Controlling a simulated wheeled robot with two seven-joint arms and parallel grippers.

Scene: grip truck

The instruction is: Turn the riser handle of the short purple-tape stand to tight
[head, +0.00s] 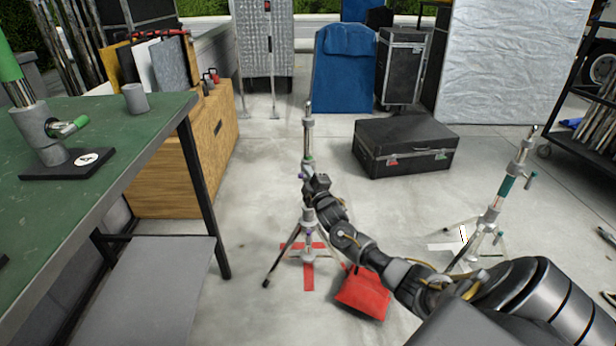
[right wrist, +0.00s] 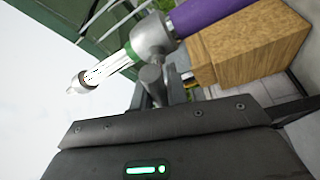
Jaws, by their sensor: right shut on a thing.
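The short stand (head: 308,143) stands upright in the middle of the head view, its legs over a red tape cross on the floor. In the right wrist view its purple-taped tube (right wrist: 212,14) runs into a grey metal collar (right wrist: 150,36), with a green ring and a pale riser tube beyond. The riser handle (right wrist: 152,78) sticks out from the collar toward my gripper. My right gripper (head: 310,185) is at the stand's column and shut on the handle; its fingertips are partly hidden. My left gripper is not in view.
A red sandbag (head: 363,292) lies beside the stand's base, below my right arm. A green-taped stand (head: 505,188) is at right. A green-topped table (head: 130,125) fills the left. A black case (head: 405,140) sits behind on the floor.

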